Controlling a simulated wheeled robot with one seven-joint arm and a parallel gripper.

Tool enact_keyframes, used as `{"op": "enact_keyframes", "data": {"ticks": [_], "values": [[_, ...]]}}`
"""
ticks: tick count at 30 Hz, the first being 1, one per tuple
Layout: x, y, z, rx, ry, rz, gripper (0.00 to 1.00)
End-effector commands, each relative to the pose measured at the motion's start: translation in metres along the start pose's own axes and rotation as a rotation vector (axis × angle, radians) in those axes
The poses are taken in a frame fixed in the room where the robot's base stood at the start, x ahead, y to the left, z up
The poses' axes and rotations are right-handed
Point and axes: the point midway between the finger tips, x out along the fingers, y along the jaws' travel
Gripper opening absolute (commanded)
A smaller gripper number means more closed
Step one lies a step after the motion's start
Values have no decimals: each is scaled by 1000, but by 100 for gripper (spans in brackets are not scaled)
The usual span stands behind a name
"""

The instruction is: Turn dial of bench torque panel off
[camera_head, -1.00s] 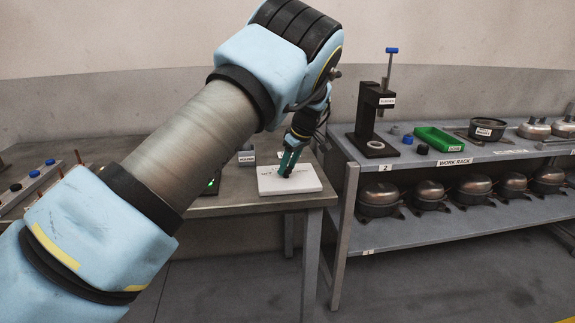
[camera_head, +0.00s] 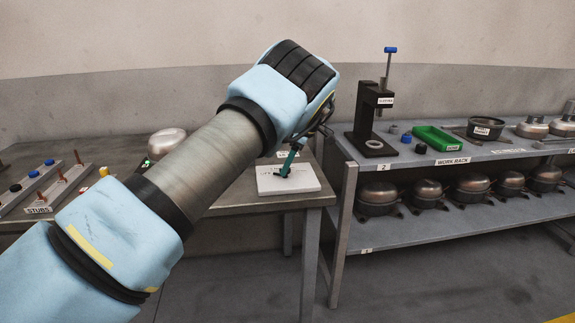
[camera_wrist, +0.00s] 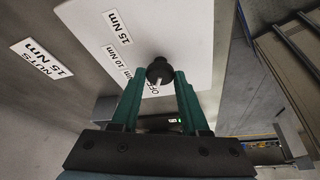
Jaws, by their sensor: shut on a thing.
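The bench torque panel is a white slab (camera_head: 312,182) on the end of the grey bench; it also shows in the wrist view (camera_wrist: 185,30). Its face carries labels reading 15 Nm (camera_wrist: 117,27), 10 Nm (camera_wrist: 114,60) and OFF (camera_wrist: 152,90). The black dial (camera_wrist: 159,70) stands up from the panel. A pale mark on the dial's side lies toward the OFF label. My gripper (camera_wrist: 159,80) is shut on the dial, with one teal finger on each side; in the head view my gripper (camera_head: 287,170) reaches down to the panel.
The grey bench (camera_head: 225,204) also holds a metal dome (camera_head: 165,142) and stud racks (camera_head: 45,190) at left. The work rack (camera_head: 440,205) stands close on the right, with a black press (camera_head: 366,120), a green bin (camera_head: 438,138) and several compressors.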

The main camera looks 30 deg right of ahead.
Motion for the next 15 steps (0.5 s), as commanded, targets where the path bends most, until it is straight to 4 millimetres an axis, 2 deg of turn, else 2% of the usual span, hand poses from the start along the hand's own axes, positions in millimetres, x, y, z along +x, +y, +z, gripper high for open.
{"op": "enact_keyframes", "data": {"ticks": [9,10,15], "values": [[0,0,0,-2,-1,0,0],[0,0,0,-2,-1,0,47],[0,0,0,-1,0,0,66]]}}
